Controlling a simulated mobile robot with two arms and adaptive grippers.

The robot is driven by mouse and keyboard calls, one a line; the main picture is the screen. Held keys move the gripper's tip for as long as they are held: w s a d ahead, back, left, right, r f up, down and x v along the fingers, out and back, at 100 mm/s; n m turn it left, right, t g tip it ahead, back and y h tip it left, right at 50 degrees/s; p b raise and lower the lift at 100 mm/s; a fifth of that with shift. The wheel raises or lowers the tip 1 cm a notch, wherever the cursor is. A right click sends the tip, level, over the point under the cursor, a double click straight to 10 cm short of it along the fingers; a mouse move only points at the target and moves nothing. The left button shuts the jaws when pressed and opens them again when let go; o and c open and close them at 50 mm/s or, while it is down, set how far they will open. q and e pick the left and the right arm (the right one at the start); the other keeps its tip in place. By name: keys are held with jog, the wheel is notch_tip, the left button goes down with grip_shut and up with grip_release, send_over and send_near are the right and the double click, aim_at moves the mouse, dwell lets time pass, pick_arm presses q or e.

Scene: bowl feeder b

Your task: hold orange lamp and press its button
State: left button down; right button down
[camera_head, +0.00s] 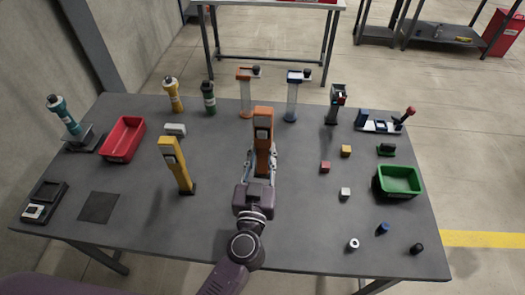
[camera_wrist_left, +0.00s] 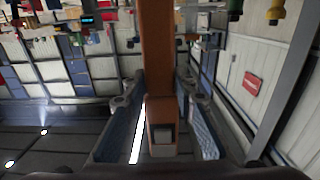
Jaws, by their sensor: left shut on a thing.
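The orange lamp (camera_head: 264,142) stands upright at the middle of the grey table, with a small light-grey panel on its upper part. My left gripper (camera_head: 261,160) is shut on its body, one finger on each side. In the left wrist view the orange body (camera_wrist_left: 158,50) runs between the two blue-grey fingers of the gripper (camera_wrist_left: 157,100), and a box with a grey square face (camera_wrist_left: 162,132) sits low between them. The lamp's foot is hidden behind the gripper, so I cannot tell whether it touches the table. My right gripper is not in view.
A similar yellow lamp (camera_head: 176,166) stands to the left. Red (camera_head: 122,139) and green (camera_head: 399,180) bins lie left and right. Small cubes, including a red one (camera_head: 325,167), lie to the right. Orange (camera_head: 245,92) and blue (camera_head: 292,97) glass columns stand behind. The front of the table is mostly clear.

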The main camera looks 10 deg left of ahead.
aim_at(263, 175)
pick_arm(q)
jog(key=shift+f+b, duration=3.35)
jog(key=shift+f, duration=1.7)
jog(key=c, duration=2.2)
grip_release()
jog(key=shift+f, duration=0.1)
grip_shut()
